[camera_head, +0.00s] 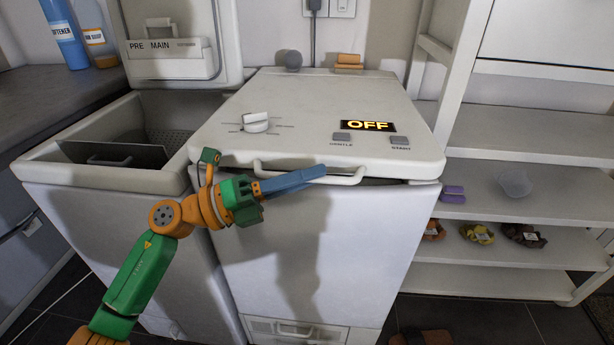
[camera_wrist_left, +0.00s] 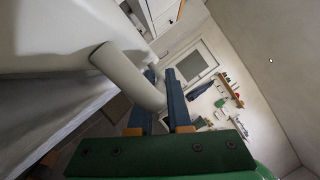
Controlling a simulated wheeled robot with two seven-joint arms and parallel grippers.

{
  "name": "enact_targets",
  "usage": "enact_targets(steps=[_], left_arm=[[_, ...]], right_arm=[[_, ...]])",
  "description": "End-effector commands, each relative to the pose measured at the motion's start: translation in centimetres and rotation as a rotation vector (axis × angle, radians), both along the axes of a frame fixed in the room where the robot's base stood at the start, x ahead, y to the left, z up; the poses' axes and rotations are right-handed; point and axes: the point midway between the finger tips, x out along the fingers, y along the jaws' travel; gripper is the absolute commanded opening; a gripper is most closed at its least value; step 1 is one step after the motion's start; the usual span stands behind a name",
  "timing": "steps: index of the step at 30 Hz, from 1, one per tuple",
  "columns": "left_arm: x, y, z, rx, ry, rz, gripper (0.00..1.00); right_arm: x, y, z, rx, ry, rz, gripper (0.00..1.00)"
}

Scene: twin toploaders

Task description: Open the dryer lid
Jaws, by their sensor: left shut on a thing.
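The dryer is the right-hand white machine, with a flat lid (camera_head: 300,115) carrying a knob, two buttons and an "OFF" display. The lid lies down or almost down; a thin dark gap shows under its front edge at the right. A white bar handle (camera_head: 347,179) runs along this edge. My left gripper (camera_head: 318,173) reaches in from the left at the dryer front, its blue fingers shut on the handle. In the left wrist view the handle (camera_wrist_left: 130,75) runs in between the fingers (camera_wrist_left: 165,95). My right gripper is not in view.
The washer (camera_head: 95,180) on the left stands open, its lid (camera_head: 172,45) upright. A grey ball (camera_head: 293,60) and orange blocks (camera_head: 348,61) sit behind the dryer lid's back edge. A white shelf (camera_head: 530,145) with small items stands close on the right.

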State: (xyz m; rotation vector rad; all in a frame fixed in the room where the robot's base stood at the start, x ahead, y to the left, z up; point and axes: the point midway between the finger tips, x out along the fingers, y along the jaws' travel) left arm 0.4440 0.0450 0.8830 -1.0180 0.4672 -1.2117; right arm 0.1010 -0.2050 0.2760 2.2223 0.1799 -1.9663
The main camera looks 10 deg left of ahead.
Motion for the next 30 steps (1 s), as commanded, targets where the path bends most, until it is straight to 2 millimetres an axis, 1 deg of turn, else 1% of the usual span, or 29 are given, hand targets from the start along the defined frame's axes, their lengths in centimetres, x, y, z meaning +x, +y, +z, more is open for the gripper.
enact_targets(steps=[1, 2, 5, 6, 8, 9, 11, 12, 15, 18, 21, 24, 27, 30], left_arm=[[0.1, 0.1, 2.0, -0.001, -0.004, 0.003, 0.0], [0.1, 0.1, 2.8, -0.002, -0.004, 0.004, 0.0], [0.3, 0.1, 6.0, -0.002, -0.004, 0.004, 0.0], [0.5, 0.1, 7.4, -0.002, 0.001, 0.004, 0.0], [0.8, 0.1, 9.8, 0.001, 0.045, 0.004, 0.0], [1.1, 0.1, 11.3, -0.002, 0.074, 0.004, 0.0], [1.6, 0.1, 13.5, -0.001, 0.118, 0.005, 0.0], [1.9, 0.1, 14.8, -0.001, 0.147, 0.004, 0.0], [3.0, 0.1, 17.9, -0.001, 0.216, 0.005, 0.0], [4.1, 0.1, 20.4, -0.003, 0.281, 0.004, 0.0], [5.3, 0.1, 22.6, -0.004, 0.34, 0.004, 0.0], [6.4, 0.0, 24.3, -0.003, 0.389, 0.003, 0.0], [7.4, 0.0, 25.6, -0.003, 0.428, 0.003, 0.0], [8.2, 0.1, 26.5, -0.004, 0.459, 0.003, 0.0]], right_arm=[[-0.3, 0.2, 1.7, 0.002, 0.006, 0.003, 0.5], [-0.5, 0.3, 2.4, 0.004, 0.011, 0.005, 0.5], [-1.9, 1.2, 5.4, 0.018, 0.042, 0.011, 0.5], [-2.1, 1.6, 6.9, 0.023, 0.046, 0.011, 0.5], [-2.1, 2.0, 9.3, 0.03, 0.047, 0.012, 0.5], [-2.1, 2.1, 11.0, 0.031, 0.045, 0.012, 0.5], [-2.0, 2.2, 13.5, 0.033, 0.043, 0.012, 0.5], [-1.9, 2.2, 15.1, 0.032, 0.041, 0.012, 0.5], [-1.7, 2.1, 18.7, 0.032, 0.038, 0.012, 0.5], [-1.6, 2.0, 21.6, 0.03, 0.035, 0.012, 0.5], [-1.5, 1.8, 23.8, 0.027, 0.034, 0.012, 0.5], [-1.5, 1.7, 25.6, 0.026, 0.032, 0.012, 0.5], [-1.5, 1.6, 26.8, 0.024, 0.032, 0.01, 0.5], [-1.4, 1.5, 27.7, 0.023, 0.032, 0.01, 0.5]])
